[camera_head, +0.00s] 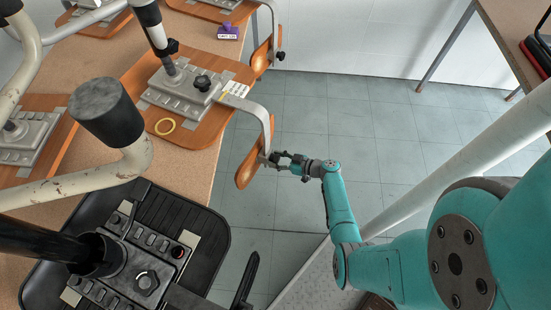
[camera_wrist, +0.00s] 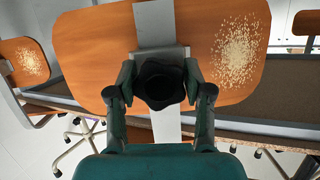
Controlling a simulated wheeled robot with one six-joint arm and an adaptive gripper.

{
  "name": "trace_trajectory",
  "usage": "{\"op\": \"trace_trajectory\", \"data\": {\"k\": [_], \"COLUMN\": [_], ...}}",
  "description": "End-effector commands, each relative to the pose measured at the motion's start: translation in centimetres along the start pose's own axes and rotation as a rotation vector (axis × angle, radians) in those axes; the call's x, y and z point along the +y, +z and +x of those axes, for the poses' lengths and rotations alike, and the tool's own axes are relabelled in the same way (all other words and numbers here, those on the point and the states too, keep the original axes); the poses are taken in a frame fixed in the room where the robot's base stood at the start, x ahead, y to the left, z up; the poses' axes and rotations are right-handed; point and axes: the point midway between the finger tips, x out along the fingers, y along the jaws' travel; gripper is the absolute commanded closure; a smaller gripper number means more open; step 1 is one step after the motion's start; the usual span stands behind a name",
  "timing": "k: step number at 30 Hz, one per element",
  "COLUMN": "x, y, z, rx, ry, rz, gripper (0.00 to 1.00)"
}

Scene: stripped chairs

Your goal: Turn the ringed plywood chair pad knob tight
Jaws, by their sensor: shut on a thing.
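My gripper (camera_head: 278,160) is at that pad's outer side. In the wrist view, the orange pad (camera_wrist: 95,50) has a metal strip (camera_wrist: 153,25) down its middle and a black lobed knob (camera_wrist: 162,85) on it. My gripper (camera_wrist: 160,78) is shut on this knob, one finger on each side. The knob's threaded part is hidden.
Another black knob (camera_head: 202,83) is on the seat's metal mechanism. A black chair seat (camera_head: 205,240) is at lower left. Other plywood chairs (camera_head: 35,140) lie around the table (camera_head: 222,60). A purple-topped block (camera_head: 228,32) is at the back.

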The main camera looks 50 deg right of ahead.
Motion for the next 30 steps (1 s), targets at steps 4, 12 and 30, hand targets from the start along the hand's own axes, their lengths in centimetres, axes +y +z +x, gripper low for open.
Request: {"op": "trace_trajectory", "data": {"k": [4, 12, 30], "x": [-0.2, -0.1, 0.1], "y": [0.1, 0.1, 0.0], "z": [0.0, 0.0, -2.9], "rx": [-0.002, -0.001, 0.0], "ry": [-0.024, -0.02, -0.016], "rz": [0.063, 0.059, 0.057], "gripper": [0.29, 0.07, 0.07]}}
